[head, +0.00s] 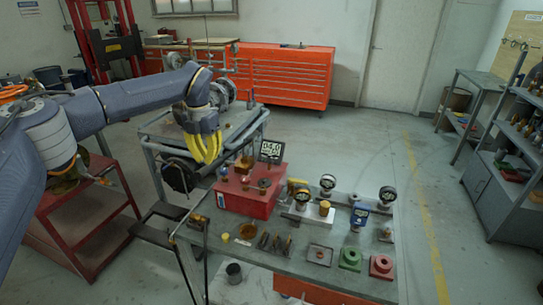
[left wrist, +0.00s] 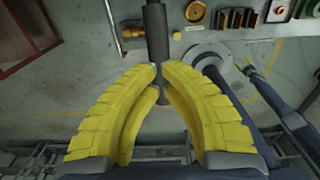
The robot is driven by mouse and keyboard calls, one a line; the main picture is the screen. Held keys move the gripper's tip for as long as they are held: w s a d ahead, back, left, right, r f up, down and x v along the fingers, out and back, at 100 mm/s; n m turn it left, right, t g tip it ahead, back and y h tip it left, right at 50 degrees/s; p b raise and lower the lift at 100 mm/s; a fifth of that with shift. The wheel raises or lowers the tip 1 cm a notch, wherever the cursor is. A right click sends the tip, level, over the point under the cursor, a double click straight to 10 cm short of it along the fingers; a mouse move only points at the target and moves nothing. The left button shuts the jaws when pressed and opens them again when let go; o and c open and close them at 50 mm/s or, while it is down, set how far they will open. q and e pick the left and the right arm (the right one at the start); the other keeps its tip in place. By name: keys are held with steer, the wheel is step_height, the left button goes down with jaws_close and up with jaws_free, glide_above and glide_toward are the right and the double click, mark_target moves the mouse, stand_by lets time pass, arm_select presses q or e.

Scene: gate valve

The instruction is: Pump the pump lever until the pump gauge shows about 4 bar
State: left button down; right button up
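My left gripper (head: 205,150) has yellow fingers and hangs at the left end of the workbench, beside the red pump box (head: 245,198). In the left wrist view its fingertips (left wrist: 159,74) come together around the dark pump lever (left wrist: 156,32), which runs in from the top of the picture. The lower part of the lever is partly hidden by the fingers.
The workbench (head: 300,276) holds dial gauges (head: 328,182), a green block (head: 350,259), a red block (head: 381,266) and a tray (head: 319,255). A grey cart (head: 160,130) stands behind the gripper. A red trolley (head: 80,215) stands at the left.

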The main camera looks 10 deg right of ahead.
arm_select(q)
steer(key=shift+r, duration=0.1)
stand_by(0.7)
steer(key=shift+r, duration=2.4)
